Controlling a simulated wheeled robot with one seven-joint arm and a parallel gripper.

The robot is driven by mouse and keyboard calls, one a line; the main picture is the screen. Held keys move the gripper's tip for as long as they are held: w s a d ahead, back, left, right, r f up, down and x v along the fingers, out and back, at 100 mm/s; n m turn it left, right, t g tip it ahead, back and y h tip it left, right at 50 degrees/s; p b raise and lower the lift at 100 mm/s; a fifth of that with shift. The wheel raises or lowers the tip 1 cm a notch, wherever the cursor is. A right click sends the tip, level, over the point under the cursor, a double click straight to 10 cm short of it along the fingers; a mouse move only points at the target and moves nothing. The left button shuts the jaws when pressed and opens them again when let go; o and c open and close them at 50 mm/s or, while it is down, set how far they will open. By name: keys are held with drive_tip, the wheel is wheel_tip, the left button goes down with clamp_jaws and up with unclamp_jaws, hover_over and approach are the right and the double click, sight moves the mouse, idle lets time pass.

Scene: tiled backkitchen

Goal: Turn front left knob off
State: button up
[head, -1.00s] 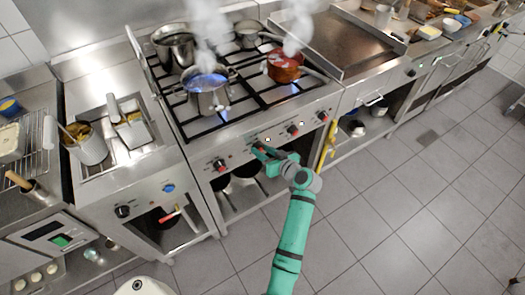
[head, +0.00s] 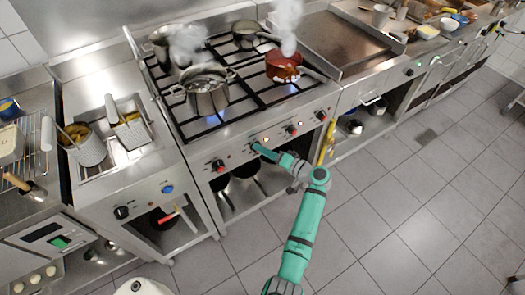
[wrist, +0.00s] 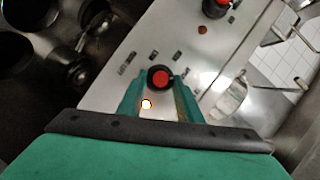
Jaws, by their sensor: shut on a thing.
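The stove's front panel (head: 238,160) carries several knobs with red caps. My gripper (head: 254,147) is at the second knob from the left. In the wrist view this black knob with a red cap (wrist: 159,77) sits between the fingertips of my gripper (wrist: 158,82), which is shut on it. A small lit indicator (wrist: 146,104) glows beside it. The leftmost knob (head: 218,165) is free.
A red pot (head: 283,66) steams at the front right, and other pans stand on the rear burners. A fryer with baskets (head: 88,150) is at the left, a flat griddle (head: 340,45) at the right. The tiled floor (head: 400,220) is open.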

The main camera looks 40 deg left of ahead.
drive_tip(key=shift+f+m+g+y, duration=0.2)
drive_tip(key=shift+m+y, duration=0.55)
drive_tip(key=shift+m, duration=0.95)
drive_tip(key=shift+f+m+g+y, duration=0.2)
drive_tip(key=shift+m+y, duration=0.55)
drive_tip(key=shift+m, duration=1.25)
drive_tip(key=o, duration=1)
drive_tip(key=shift+o, duration=0.2)
drive_tip(key=d, duration=1.1)
drive_tip(key=shift+f, duration=0.45)
drive_tip(key=shift+a, duration=0.1)
